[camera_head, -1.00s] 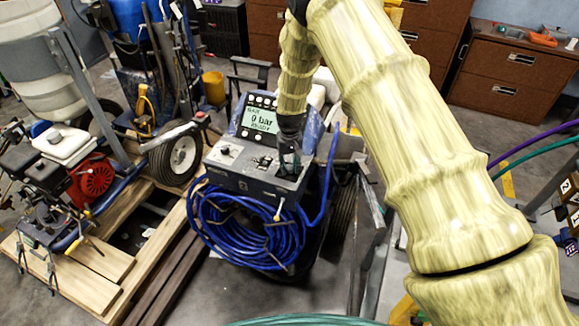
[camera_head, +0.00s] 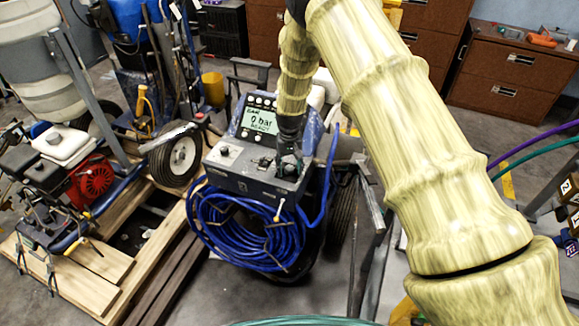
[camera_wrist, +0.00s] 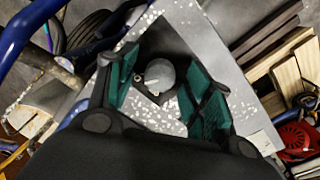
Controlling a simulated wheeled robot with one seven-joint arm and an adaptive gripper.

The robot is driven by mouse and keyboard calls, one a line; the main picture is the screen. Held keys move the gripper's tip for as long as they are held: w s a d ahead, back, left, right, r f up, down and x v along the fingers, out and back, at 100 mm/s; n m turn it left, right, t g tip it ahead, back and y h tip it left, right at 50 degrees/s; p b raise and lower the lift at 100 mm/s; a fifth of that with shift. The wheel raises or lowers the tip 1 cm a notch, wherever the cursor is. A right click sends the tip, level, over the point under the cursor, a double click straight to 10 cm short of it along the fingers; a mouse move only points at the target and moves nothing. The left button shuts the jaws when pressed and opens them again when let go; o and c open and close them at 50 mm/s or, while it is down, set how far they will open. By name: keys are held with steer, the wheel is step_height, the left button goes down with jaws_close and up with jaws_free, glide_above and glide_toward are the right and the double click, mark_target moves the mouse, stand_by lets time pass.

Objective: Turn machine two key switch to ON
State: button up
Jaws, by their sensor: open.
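The machine with the coiled blue hose has a dark control panel (camera_head: 240,172) and a lit display (camera_head: 259,117) reading "0 bar". My gripper (camera_head: 289,165) points down at the right part of this panel. In the wrist view, my gripper (camera_wrist: 162,70) is open, with its green-padded fingers on either side of a round grey switch knob (camera_wrist: 160,75) on a dark plate. I cannot tell whether the fingers touch the knob. Its ON/OFF marking is not readable. My fingers largely hide that spot in the head view.
A second machine with a red engine (camera_head: 92,180) stands on wooden planks (camera_head: 85,270) at the left. The coiled blue hose (camera_head: 250,235) hangs on the panel's front. Brown cabinets (camera_head: 515,70) stand behind. Grey floor is open at the front.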

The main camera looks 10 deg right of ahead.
mark_target(289, 168)
step_height(289, 168, up, 12)
stand_by(0.6)
stand_by(0.4)
